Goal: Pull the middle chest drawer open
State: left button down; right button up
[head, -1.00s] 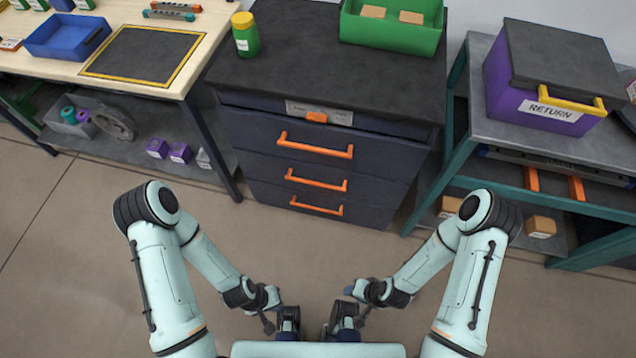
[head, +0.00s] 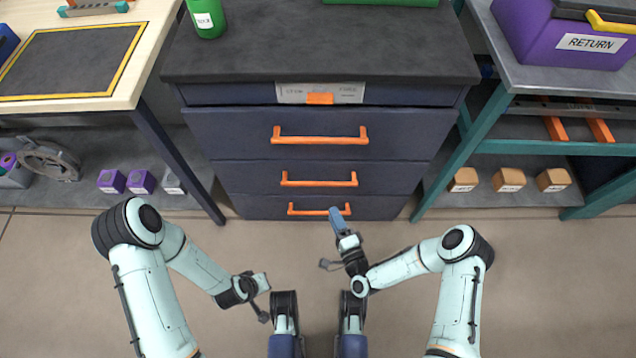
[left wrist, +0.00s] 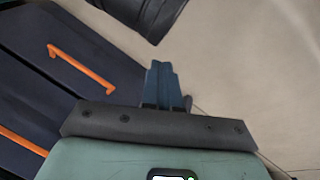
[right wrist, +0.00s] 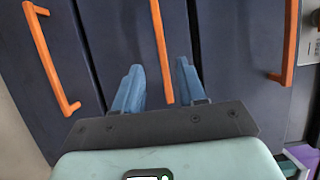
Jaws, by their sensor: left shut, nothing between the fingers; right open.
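The dark blue chest has three drawers with orange bar handles. The middle drawer's handle (head: 319,182) is in the centre of the head view, and the middle drawer (head: 245,178) looks closed. My right gripper (head: 337,215) is open and points at the chest, overlapping the bottom handle (head: 300,211) in the head view. In the right wrist view the middle handle (right wrist: 160,45) runs between its two blue fingers (right wrist: 157,88); I cannot tell whether they reach around it. My left gripper (left wrist: 162,85) is shut and empty, away from the chest front.
The top drawer handle (head: 320,138) is above the middle one. A workbench with a black mat (head: 70,60) stands left, and a teal-legged table (head: 490,120) with a purple RETURN bin (head: 570,45) stands right. The floor before the chest is clear.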

jog(key=b, duration=0.1)
send_near(319, 182)
jog(key=w, duration=0.1)
jog(key=x, duration=0.3)
jog(key=b+x, duration=0.1)
jog(key=x, duration=0.2)
jog(key=b+x, duration=0.1)
jog(key=x, duration=0.2)
jog(key=shift+s+a+f, duration=0.15)
jog(key=shift+f, duration=0.15)
pick_arm(q)
jog(key=shift+g, duration=0.6)
jog(key=s+f, duration=0.1)
jog(key=s+a+f, duration=0.1)
jog(key=f, duration=0.1)
jog(key=s+f, duration=0.1)
jog(key=shift+a+f, duration=0.15)
jog(key=shift+f, duration=0.25)
pick_arm(e)
grip_shut()
